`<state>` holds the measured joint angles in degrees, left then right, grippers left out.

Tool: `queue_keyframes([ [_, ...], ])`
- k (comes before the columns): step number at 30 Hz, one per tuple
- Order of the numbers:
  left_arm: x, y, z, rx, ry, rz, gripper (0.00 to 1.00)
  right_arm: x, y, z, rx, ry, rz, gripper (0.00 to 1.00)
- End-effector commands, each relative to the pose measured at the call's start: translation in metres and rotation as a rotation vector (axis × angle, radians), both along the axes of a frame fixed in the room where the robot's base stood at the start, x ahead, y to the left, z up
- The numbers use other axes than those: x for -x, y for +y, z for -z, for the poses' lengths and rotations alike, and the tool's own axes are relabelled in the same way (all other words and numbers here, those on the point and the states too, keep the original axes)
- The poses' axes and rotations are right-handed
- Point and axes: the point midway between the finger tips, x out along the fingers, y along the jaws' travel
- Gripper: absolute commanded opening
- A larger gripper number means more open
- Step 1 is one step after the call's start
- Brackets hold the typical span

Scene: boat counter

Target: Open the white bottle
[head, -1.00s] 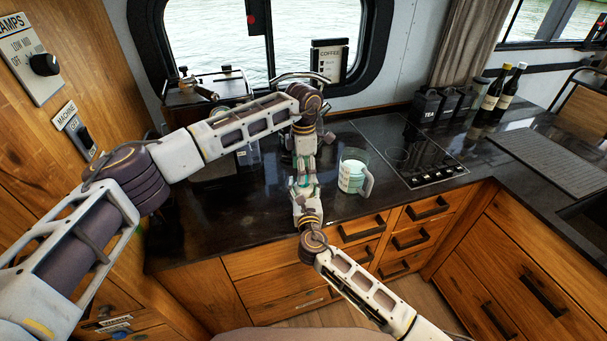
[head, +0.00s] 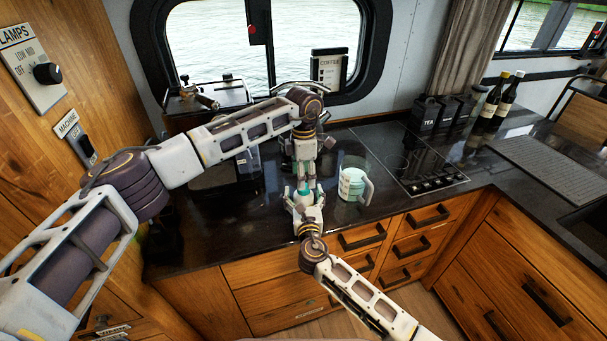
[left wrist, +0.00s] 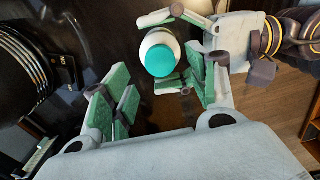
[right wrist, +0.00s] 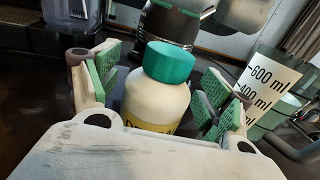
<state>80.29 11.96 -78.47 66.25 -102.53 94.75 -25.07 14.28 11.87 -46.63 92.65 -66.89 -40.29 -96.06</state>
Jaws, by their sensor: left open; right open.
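The white bottle (right wrist: 155,105) stands upright on the dark counter, with a teal cap (right wrist: 170,62) on it and a yellow label partly hidden low down. In the head view the bottle (head: 303,198) is small and partly covered by the grippers. My right gripper (right wrist: 160,92) is open, with one finger on each side of the bottle's body and gaps visible. My left gripper (left wrist: 160,95) is open above the bottle, pointing down. In the left wrist view the cap (left wrist: 160,60) shows between and beyond its fingers, nearer the right one.
A clear measuring jug (head: 354,186) with a handle stands close to the right of the bottle. A coffee machine (head: 208,95) is at the back left. A cooktop (head: 410,160) lies to the right, with dark canisters (head: 440,110) and bottles behind.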

Motion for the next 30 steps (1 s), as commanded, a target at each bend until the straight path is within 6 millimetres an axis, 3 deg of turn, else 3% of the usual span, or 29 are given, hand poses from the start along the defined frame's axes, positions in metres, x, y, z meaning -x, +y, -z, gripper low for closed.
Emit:
queue_keyframes([
  [11, 0.0, 0.0, 0.0, 0.0, 0.0, 0.0, 0.59, 0.021, -0.003, 0.001, 0.0, 0.002, 0.0, 0.8],
  [30, 0.0, 0.0, 0.0, 0.0, 0.0, 0.0, 0.59, 0.098, -0.011, 0.001, 0.001, 0.002, 0.0, 0.8],
])
